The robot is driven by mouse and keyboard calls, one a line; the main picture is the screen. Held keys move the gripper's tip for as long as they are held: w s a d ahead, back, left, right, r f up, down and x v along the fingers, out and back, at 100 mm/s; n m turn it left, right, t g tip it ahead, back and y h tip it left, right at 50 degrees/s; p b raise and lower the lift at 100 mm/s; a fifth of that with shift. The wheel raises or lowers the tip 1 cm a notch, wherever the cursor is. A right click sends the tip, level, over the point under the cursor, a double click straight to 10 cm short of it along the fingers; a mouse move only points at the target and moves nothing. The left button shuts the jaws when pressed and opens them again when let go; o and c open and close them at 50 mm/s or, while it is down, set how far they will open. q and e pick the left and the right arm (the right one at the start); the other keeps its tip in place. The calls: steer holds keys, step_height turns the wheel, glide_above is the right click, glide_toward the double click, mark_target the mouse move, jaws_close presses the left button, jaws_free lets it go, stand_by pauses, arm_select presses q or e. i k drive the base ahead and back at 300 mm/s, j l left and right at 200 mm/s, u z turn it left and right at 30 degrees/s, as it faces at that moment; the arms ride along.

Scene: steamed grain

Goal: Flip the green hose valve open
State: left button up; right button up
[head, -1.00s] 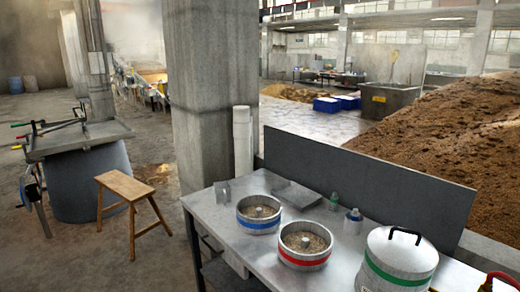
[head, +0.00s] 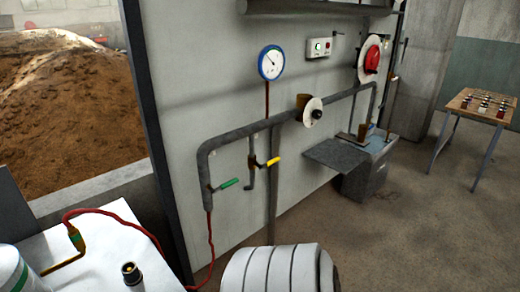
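The green hose valve handle (head: 228,184) is at the lower end of a grey pipe on the wall panel, left of centre. The handle points right, crosswise to the vertical pipe and tilted slightly up. A thin red hose (head: 210,240) hangs from the pipe end below it. The hose also runs over the white table to a brass fitting (head: 75,238). Neither gripper is in view, and nothing touches the green handle.
A yellow valve handle (head: 273,161) is just right of the green one. A gauge (head: 271,62) and a red wheel (head: 372,58) are higher up. The white table (head: 110,265) is at lower left. A pale ribbed rounded shape (head: 270,272) fills the bottom centre.

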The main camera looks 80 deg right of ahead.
mark_target(233, 181)
steer(key=k+z, duration=0.1)
steer(key=z, duration=1.9)
